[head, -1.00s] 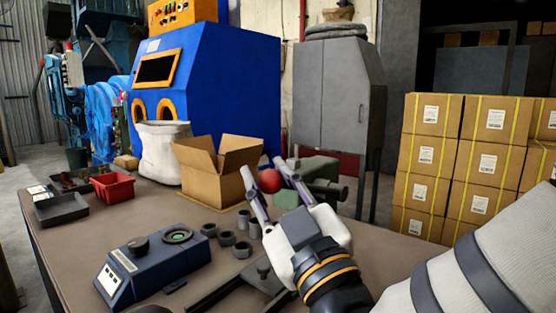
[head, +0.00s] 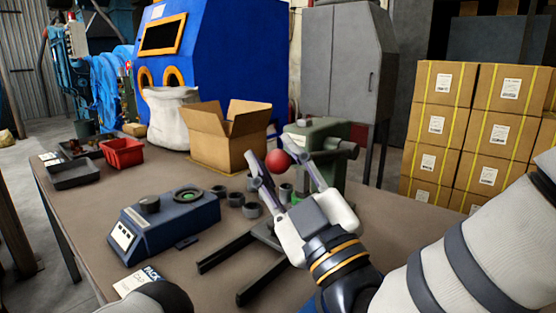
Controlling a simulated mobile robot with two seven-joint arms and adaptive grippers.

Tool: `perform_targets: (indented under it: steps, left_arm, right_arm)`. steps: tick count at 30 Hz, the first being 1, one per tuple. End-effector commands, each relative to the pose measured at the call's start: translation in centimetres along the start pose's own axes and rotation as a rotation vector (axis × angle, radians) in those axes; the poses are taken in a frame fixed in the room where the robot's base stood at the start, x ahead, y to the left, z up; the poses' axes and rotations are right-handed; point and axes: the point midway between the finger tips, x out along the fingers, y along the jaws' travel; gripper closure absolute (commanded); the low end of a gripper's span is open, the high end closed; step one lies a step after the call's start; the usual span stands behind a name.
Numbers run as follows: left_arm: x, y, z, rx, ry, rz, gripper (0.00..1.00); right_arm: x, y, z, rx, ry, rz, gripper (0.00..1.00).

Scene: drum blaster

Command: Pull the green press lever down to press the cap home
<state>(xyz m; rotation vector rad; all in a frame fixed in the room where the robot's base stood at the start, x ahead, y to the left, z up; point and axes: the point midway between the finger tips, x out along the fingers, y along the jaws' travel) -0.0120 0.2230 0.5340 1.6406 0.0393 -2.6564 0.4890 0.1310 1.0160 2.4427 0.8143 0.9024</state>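The green press (head: 322,142) stands at the right of the table, partly behind my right gripper. A red ball knob (head: 278,162) shows in front of it; the lever arm behind the knob is mostly hidden. My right gripper (head: 276,153) has its two fingers spread, one on each side of the knob. I cannot tell whether either finger touches the knob. A small cylinder with a greenish tint (head: 286,191) shows between the fingers, but I cannot make out the cap.
Several grey rings (head: 236,199) stand left of the press. A blue device (head: 165,225) with a knob and round green-rimmed recess is farther left. An open cardboard box (head: 228,140), a white sack (head: 171,118), a red bin (head: 122,153) and a dark tray (head: 75,174) stand behind.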

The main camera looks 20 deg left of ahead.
Motion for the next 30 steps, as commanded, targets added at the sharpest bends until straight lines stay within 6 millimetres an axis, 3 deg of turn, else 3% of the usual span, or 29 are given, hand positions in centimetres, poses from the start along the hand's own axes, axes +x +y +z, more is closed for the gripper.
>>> perform_targets:
  steps: [11, 21, 30]
  left_arm:
    - [0.0, 0.0, 0.0, 0.0, 0.0, 0.0, 1.0]
    - [0.0, 0.0, 0.0, 0.0, 0.0, 0.0, 1.0]
    - [0.0, 0.0, 0.0, 0.0, 0.0, 0.0, 1.0]
  right_arm:
    - [0.2, 0.4, -0.4, -0.001, 0.002, 0.003, 0.51]
    - [3.6, 4.6, -5.9, -0.001, 0.005, 0.005, 0.51]
    - [4.5, 5.6, -7.1, 0.001, 0.0, 0.002, 0.51]
